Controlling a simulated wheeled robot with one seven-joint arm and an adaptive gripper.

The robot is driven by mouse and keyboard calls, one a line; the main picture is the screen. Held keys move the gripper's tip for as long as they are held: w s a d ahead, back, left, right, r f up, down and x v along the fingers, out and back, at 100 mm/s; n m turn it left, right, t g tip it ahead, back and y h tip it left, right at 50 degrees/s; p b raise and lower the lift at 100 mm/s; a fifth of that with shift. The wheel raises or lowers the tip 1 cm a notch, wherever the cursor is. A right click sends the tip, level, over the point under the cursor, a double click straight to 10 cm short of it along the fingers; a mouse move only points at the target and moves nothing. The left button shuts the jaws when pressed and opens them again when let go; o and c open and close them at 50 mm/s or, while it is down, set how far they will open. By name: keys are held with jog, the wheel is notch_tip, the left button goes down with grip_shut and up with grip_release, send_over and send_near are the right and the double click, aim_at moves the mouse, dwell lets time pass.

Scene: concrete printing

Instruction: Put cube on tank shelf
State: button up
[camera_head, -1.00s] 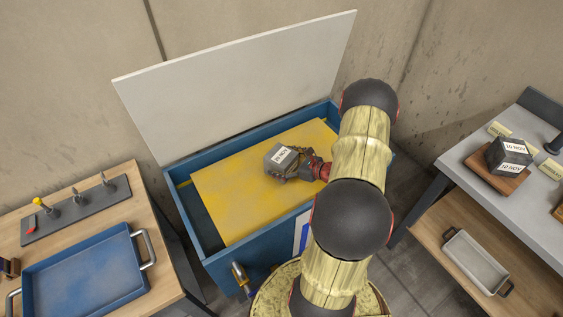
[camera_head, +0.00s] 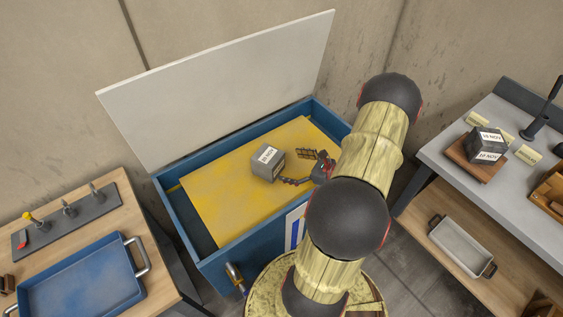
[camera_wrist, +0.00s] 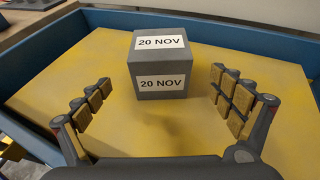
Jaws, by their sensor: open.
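A grey cube (camera_head: 268,163) with white labels stands on the yellow shelf (camera_head: 222,200) inside the open blue tank (camera_head: 213,264). In the wrist view the cube (camera_wrist: 160,66) shows "20 NOV" on its top and front. My gripper (camera_head: 300,168) is open, to the right of the cube and apart from it. In the wrist view both fingers of my gripper (camera_wrist: 160,98) are spread wide, with the cube beyond and between their tips. The cube rests flat on the shelf, and nothing holds it.
The tank's white lid (camera_head: 220,90) stands open at the back. A wooden table at left holds a blue tray (camera_head: 85,280).

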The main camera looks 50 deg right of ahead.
jog(key=shift+s+r, duration=0.2)
jog(key=shift+s, duration=0.25)
jog(key=w+a+r+n+g+y, duration=0.35)
jog(key=a+r+n, duration=0.55)
jog(key=a, duration=0.4)
jog(key=w+a+r+n+g+y, duration=0.2)
jog(key=w+a+r+n+g, duration=0.25)
jog(key=a+r+n, duration=0.6)
jog(key=s+a+r+n+h, duration=0.6)
jog(key=s+a+r+n, duration=0.6)
jog(key=a+r+n, duration=0.1)
jog(key=shift+a+r+n+h, duration=0.25)
jog(key=shift+a+n+h, duration=0.1)
jog(key=shift+a+n, duration=0.75)
jog(key=shift+d, duration=0.2)
